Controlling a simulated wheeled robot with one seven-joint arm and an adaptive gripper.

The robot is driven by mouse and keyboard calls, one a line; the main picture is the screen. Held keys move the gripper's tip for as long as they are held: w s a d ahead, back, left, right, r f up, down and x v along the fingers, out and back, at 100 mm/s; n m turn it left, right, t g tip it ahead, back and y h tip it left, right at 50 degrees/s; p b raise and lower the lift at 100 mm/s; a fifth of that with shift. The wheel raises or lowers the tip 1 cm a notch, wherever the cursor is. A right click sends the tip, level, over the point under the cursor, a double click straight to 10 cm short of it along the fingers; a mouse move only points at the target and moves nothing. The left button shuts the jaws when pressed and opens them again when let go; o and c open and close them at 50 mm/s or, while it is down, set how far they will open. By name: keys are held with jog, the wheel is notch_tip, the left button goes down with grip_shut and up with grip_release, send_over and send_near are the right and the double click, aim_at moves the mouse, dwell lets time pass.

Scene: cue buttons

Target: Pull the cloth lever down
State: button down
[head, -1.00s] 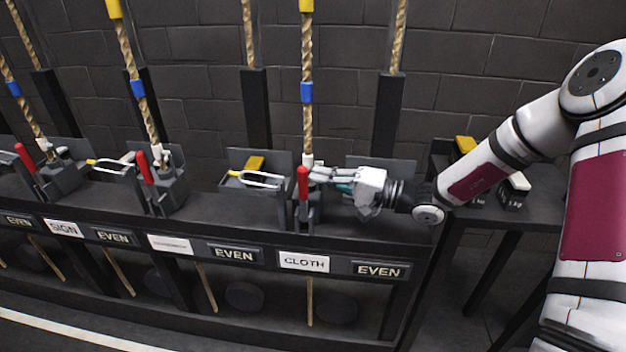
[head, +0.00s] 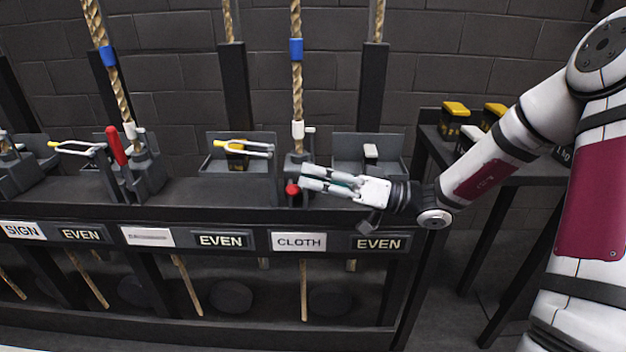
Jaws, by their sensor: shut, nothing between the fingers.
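The cloth lever (head: 292,189) sits just above the white CLOTH label (head: 299,242). Only its red end shows, low and pointing out toward me; the rest of the handle is foreshortened or hidden. My gripper (head: 305,178) comes in from the right, with its fingers shut and nothing between them. The fingertips are at the lever's right side, just above and beside the red end; I cannot tell whether they touch it. The cloth rope (head: 297,75), with a blue band and a white fitting, rises behind the lever.
Another red lever (head: 116,146) stands upright to the left. A yellow-and-white forked piece (head: 243,148) lies on the tray left of the cloth lever. EVEN plates (head: 221,240) line the rail's front. Yellow-topped and pale weights (head: 454,122) stand on the side table at right.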

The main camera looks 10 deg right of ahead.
jog(key=shift+s+a+f+b, duration=0.15)
jog(key=shift+s+f+b, duration=0.5)
jog(key=shift+f+b, duration=0.4)
jog(key=shift+s+a+f+b, duration=0.15)
jog(key=shift+s+f+b, duration=0.5)
jog(key=shift+f+b, duration=0.4)
jog(key=shift+r, duration=0.15)
